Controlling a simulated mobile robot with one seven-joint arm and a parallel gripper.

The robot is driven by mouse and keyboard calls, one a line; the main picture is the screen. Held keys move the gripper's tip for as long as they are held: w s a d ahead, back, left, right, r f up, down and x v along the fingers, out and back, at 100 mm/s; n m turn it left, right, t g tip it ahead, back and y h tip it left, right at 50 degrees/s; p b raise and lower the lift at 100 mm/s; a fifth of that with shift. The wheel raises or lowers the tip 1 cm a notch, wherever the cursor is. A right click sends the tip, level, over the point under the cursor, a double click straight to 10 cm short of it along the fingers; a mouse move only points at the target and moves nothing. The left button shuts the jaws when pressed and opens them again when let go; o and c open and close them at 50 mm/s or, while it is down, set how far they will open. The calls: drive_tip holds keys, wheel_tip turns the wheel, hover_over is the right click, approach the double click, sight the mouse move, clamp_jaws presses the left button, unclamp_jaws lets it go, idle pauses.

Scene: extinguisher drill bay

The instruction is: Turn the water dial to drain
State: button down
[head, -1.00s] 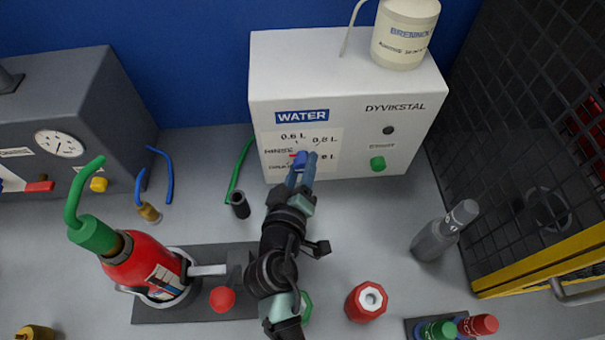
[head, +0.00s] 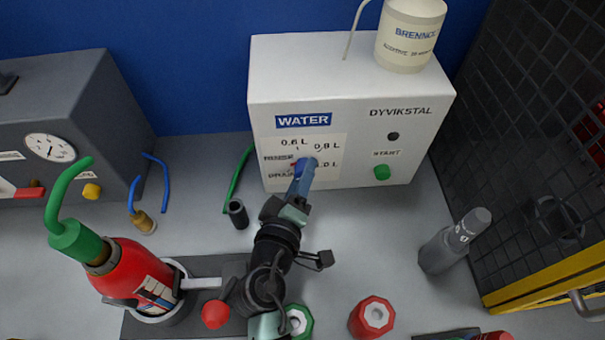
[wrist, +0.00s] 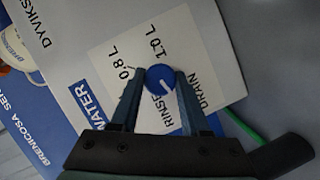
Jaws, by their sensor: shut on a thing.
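The white water unit (head: 400,150) stands against the blue wall, with a WATER label and a pale dial panel (head: 330,150) marked 0.6 L, 0.8 L, 1.0 L, RINSE and DRAIN. My gripper (head: 306,170) reaches the panel from the front and mostly covers the dial in the head view. In the wrist view the round blue dial (wrist: 160,78) sits between the two fingertips of my gripper (wrist: 159,74), which is shut on it. A pale line on the dial points toward the side of RINSE and DRAIN; I cannot tell exactly which mark it meets.
A green START button (head: 382,172) is right of the dial. A cream bottle (head: 410,35) stands on the unit. A red extinguisher (head: 135,270) stands left of my arm, a grey cylinder (head: 453,240) to the right. A black tube (head: 238,213) stands near the unit.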

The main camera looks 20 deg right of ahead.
drive_tip(key=shift+c, duration=1.9)
unclamp_jaws()
wheel_tip(320, 180, up, 9)
drive_tip(key=shift+d+r+p, duration=0.15)
drive_tip(key=shift+p, duration=0.6)
drive_tip(key=shift+r, duration=0.35)
